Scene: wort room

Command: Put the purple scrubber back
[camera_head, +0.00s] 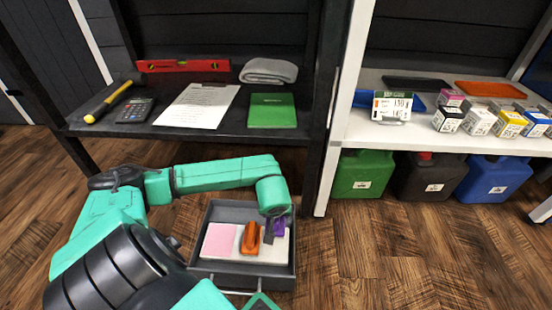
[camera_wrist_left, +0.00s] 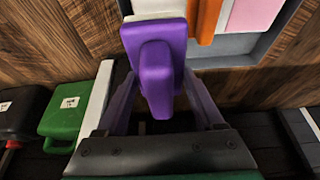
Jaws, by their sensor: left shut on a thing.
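The purple scrubber (camera_head: 281,227) is at the right side of a grey tray (camera_head: 212,268) on the floor. My left gripper (camera_head: 268,235) reaches down over the tray and is shut on the scrubber. In the left wrist view the scrubber (camera_wrist_left: 157,75) sits between my two fingers, its handle towards the camera. I cannot tell whether its underside touches the tray. In the tray, an orange scrubber (camera_head: 251,238) stands left of it, with a pink pad (camera_head: 218,240) and a white pad (camera_head: 272,252). My right gripper is not in view.
A black shelf behind holds a hammer (camera_head: 112,97), calculator (camera_head: 136,110), paper (camera_head: 196,106), green book (camera_head: 272,111), grey cloth (camera_head: 269,71) and red level (camera_head: 182,65). Floor right of the tray is clear.

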